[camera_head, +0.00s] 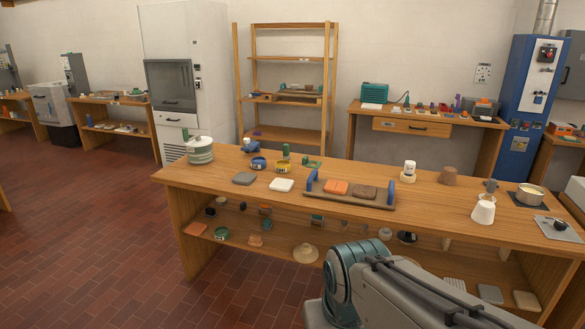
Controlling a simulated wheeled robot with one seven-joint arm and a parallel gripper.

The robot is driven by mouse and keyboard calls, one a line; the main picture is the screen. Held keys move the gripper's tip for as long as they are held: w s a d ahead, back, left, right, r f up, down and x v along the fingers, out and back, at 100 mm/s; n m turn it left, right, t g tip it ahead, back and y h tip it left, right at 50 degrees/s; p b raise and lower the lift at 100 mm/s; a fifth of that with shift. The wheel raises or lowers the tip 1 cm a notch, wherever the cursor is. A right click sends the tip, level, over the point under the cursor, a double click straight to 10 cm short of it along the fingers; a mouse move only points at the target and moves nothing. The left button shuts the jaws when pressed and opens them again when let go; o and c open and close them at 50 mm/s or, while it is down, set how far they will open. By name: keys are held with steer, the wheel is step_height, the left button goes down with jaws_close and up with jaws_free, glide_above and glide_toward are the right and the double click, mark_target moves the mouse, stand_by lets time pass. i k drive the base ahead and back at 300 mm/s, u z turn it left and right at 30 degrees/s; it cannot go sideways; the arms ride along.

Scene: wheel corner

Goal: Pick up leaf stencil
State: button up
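I cannot pick out the leaf stencil with certainty at this size. A small flat green piece (312,164) lies on the wooden table (225,198), behind the board with blue handles; I cannot tell its shape or whether it is the stencil. My arm enters at the bottom right, in front of the table's front edge. My gripper is not in view.
A lower shelf (275,243) holds several small items. The left floor is clear.

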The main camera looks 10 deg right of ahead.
mark_target(305, 160)
steer(key=u, duration=0.65)
steer(key=i, duration=1.9)
steer(key=z, duration=0.85)
steer(key=i, duration=0.9)
steer(key=z, duration=1.2)
steer(key=i, duration=0.35)
steer(key=z, duration=0.15)
